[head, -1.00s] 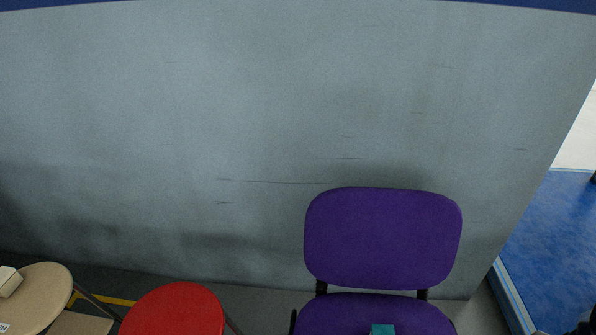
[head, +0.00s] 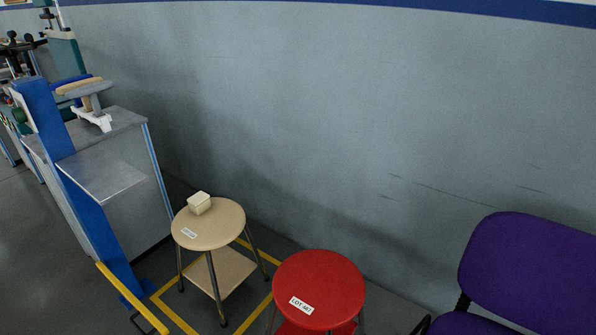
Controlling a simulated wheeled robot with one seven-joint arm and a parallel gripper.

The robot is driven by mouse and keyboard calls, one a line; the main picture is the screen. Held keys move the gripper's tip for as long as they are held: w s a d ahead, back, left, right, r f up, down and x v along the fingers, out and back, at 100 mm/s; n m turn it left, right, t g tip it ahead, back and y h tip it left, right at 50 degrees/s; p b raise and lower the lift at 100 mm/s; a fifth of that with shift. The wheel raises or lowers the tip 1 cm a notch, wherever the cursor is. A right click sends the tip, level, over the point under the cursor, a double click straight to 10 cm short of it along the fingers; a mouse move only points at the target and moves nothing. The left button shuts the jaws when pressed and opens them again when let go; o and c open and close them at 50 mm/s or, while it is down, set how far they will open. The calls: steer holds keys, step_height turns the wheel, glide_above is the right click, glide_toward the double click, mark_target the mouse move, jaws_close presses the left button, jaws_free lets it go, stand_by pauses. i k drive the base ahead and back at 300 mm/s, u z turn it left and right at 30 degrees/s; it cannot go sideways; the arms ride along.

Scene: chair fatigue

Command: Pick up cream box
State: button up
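The cream box (head: 199,203) is a small pale block. It sits on the round beige seat of a stool (head: 226,222), near the far left part of the seat. A white label lies on the seat's front left, apart from the box. My gripper is not in view, so its state does not show.
A red round stool (head: 320,285) stands right of the beige one, and a purple chair (head: 532,262) is at the far right. A grey wall (head: 330,110) runs behind them. A grey metal bench (head: 125,165) with a blue post (head: 75,175) stands left. Grey floor shows at lower left.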

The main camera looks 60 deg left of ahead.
mark_target(199, 202)
steer(key=u, duration=2.15)
steer(key=k, duration=0.2)
steer(key=u, duration=1.95)
steer(key=i, duration=2.6)
steer(key=z, duration=1.55)
